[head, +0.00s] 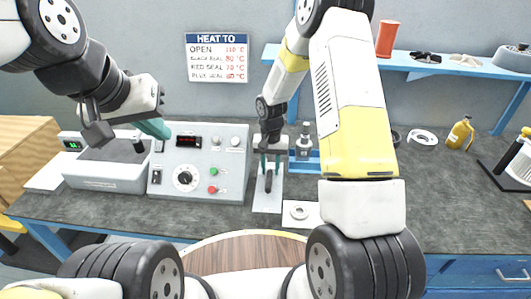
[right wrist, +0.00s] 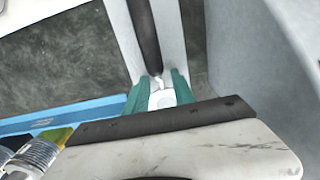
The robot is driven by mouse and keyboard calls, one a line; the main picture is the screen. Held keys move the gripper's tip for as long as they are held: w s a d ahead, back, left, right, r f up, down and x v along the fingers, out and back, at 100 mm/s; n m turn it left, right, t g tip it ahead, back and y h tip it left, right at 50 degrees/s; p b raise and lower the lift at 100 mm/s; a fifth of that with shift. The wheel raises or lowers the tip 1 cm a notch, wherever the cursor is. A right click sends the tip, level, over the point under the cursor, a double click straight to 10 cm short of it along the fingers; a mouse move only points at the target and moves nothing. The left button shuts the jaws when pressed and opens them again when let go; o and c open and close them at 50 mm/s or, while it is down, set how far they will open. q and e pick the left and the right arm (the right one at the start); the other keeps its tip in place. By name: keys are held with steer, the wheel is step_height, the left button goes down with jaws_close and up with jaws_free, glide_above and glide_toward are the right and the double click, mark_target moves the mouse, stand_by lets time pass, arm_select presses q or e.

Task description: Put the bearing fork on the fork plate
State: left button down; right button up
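The bearing fork (head: 268,181) has a long dark handle and lies lengthwise over the pale fork plate (head: 262,206), in front of the control box's right side. In the right wrist view, its dark handle (right wrist: 145,35) ends in a thin metal neck and a white part. My right gripper (head: 269,164) is above the plate, its teal fingers apart on either side of the fork's far end. In the right wrist view these fingers (right wrist: 160,92) flank the white part; whether they touch it is unclear. My left gripper (head: 155,129) is raised at the left, empty, seen side-on.
A grey control box (head: 220,166) stands close left of the plate, and a grey heater tub (head: 105,176) farther left. A white pad with a ring (head: 299,213) lies right of the plate. A small bottle (head: 304,142) stands behind. The bench's right middle is mostly clear.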

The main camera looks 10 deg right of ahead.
steer(key=s+d+r+n+t+y, duration=0.1)
steer(key=s+r, duration=0.3)
steer(key=r, duration=0.9)
steer(key=s+d+r+t, duration=0.2)
steer(key=s+r, duration=0.3)
steer(key=r, duration=0.9)
steer(key=s+r+n+t, duration=0.1)
steer(key=s+r, duration=0.2)
steer(key=s, duration=0.4)
steer(key=s+d+r+n+t+y, duration=0.1)
steer(key=s+r+t, duration=0.1)
steer(key=s, duration=0.6)
steer(key=shift+s+r, duration=0.2)
steer(key=shift+r, duration=0.7)
steer(key=shift+d, duration=0.1)
